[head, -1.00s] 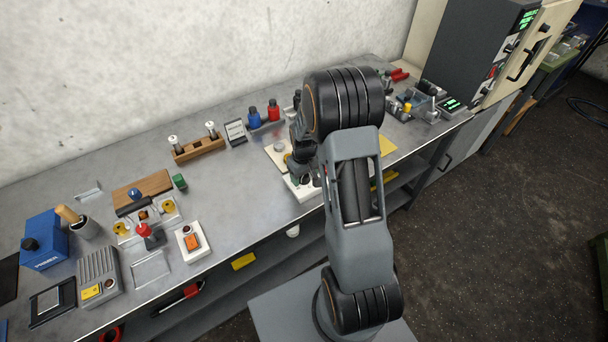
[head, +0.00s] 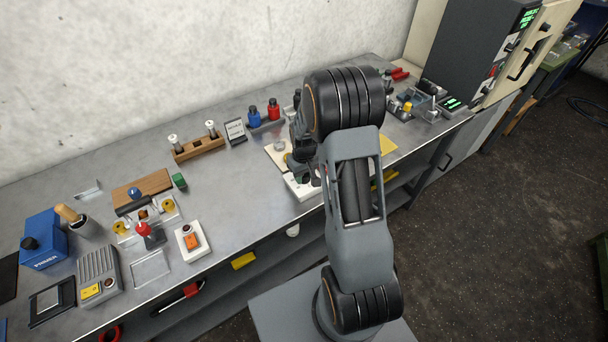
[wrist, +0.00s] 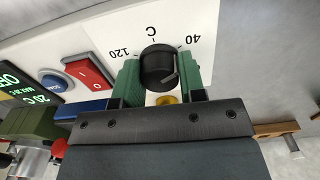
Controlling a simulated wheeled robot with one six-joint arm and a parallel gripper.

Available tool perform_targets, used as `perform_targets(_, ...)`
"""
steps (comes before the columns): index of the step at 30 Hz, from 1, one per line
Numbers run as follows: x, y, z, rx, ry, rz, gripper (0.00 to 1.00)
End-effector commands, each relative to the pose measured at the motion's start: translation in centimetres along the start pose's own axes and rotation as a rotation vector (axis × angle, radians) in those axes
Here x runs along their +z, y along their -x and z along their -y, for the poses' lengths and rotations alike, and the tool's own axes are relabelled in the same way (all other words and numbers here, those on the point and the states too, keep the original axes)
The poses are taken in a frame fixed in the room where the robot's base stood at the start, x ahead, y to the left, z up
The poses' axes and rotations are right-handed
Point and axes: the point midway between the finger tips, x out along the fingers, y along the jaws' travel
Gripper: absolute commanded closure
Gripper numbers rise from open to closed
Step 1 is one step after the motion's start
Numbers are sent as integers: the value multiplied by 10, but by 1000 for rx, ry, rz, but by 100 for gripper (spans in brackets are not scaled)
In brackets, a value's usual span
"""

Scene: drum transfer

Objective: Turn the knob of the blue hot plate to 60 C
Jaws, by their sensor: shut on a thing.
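A round black knob (wrist: 157,68) is in the middle of the wrist view, on a white dial face (wrist: 112,36) marked 120, C and 40. A pale pointer line on the knob runs toward the lower right in that view. The exact temperature it marks cannot be read. My gripper (wrist: 160,78) has its green fingers on both sides of the knob and is shut on it. In the head view my arm hides the knob and most of my gripper. A white slab edge (head: 302,192) shows beneath it there. The blue body of the hot plate cannot be made out.
In the wrist view, a red rocker switch (wrist: 90,73), a blue button (wrist: 54,83) and a green-lettered display (wrist: 14,82) lie left of the dial. In the head view, a wooden rack (head: 198,148) and blue and red bottles (head: 273,109) stand left of and behind my arm.

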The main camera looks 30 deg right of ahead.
Motion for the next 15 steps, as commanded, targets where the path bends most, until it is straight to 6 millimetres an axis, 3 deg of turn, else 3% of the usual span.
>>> perform_targets(15,-1,-2,0,1,-421,-3,86)
